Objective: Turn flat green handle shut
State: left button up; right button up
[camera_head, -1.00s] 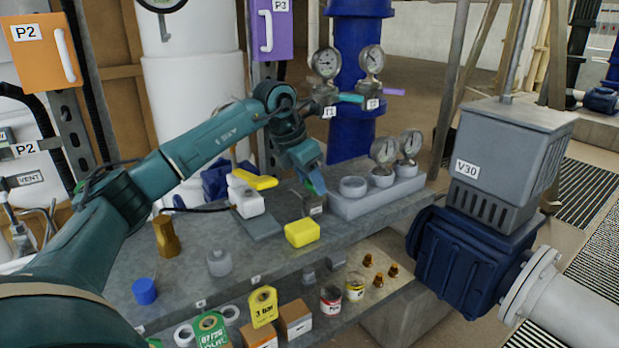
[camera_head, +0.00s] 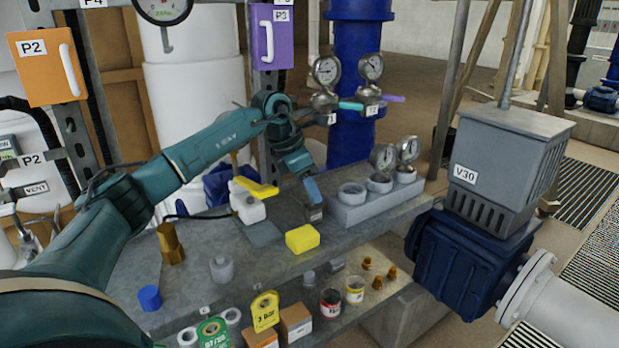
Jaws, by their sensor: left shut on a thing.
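My left gripper (camera_head: 312,191) reaches down to a small grey valve block (camera_head: 314,213) on the bench, just left of the long grey gauge tray. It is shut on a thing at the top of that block. The flat green handle is not clearly visible there; the fingers hide what they hold, so I cannot tell its angle. My right gripper is not in view.
The gauge tray (camera_head: 345,214) stands right of the gripper. A teal lever (camera_head: 350,106) and a purple lever (camera_head: 395,98) sit behind it on the blue pipe.

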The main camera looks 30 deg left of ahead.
pick_arm(q)
jog(key=shift+r+m+h+p, duration=0.3)
jog(key=shift+m+p, duration=0.4)
jog(key=shift+m, duration=0.2)
jog(key=shift+m+g+p, duration=0.3)
jog(key=shift+m+p, duration=0.05)
jog(key=shift+m, duration=0.15)
jog(key=m+p, duration=0.1)
jog(key=m+g+h, duration=0.1)
jog(key=m, duration=0.1)
jog(key=shift+w+a+f+m+p, duration=0.1)
jog(key=shift+w+f+m+p, duration=0.05)
jog(key=shift+m+p, duration=0.2)
jog(key=m+g, duration=0.1)
jog(key=m, duration=0.2)
jog(key=shift+w+f+m+g, duration=0.1)
jog(key=shift+m+g, duration=0.15)
jog(key=shift+g, duration=0.05)
jog(key=m+g, duration=0.1)
jog(key=m, duration=0.3)
jog(key=shift+w+g, duration=0.1)
jog(key=shift+g, duration=0.2)
jog(key=shift+m, duration=0.4)
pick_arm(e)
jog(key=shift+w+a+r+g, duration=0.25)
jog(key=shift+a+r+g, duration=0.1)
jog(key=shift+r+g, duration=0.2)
